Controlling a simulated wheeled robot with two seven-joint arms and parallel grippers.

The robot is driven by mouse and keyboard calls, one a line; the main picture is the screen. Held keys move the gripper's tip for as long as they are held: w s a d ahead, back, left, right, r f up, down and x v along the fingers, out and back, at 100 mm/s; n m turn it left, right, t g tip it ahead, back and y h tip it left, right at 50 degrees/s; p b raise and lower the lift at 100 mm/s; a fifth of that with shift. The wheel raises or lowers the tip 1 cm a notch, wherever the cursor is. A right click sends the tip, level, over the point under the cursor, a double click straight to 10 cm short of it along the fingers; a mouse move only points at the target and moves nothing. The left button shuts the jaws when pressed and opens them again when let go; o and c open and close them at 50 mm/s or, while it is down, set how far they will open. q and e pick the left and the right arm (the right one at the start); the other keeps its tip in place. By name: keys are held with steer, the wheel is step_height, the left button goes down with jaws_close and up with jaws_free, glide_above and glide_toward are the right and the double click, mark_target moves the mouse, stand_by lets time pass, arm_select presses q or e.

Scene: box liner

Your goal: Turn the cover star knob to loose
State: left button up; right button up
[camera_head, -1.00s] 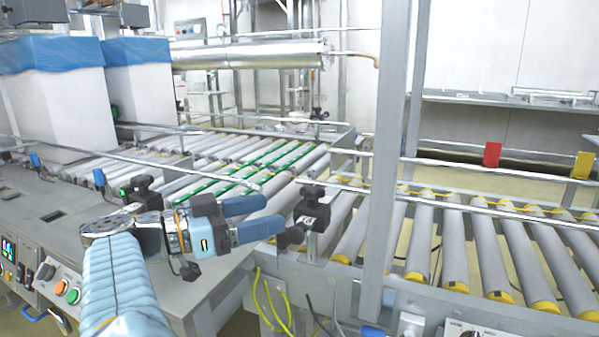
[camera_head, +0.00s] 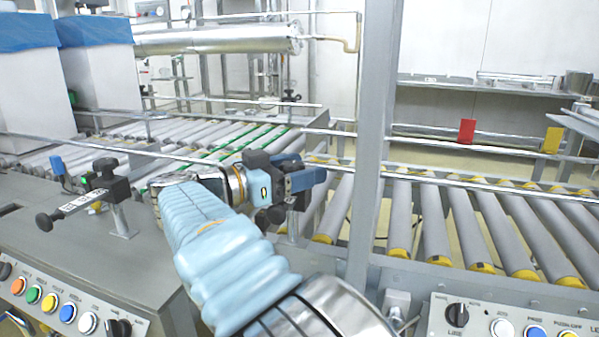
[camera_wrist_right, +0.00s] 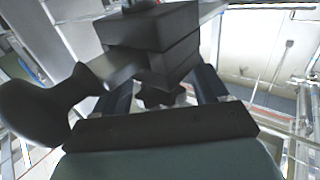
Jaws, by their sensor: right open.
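A large dark rounded knob (camera_wrist_right: 32,115) sticks out on the left, outside the fingers. In the head view a dark knob (camera_head: 268,216) shows below the gripper, which hides most of that clamp. My left gripper is out of view.
Another black clamp (camera_head: 105,180) with a side knob (camera_head: 45,221) stands on the grey table at left. A metal post (camera_head: 372,140) rises right of my gripper. Roller conveyors (camera_head: 460,220) lie behind and right. Button panels (camera_head: 60,305) line the front.

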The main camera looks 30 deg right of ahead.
steer(key=shift+d, duration=0.2)
steer(key=shift+c, duration=0.3)
steer(key=c, duration=0.9)
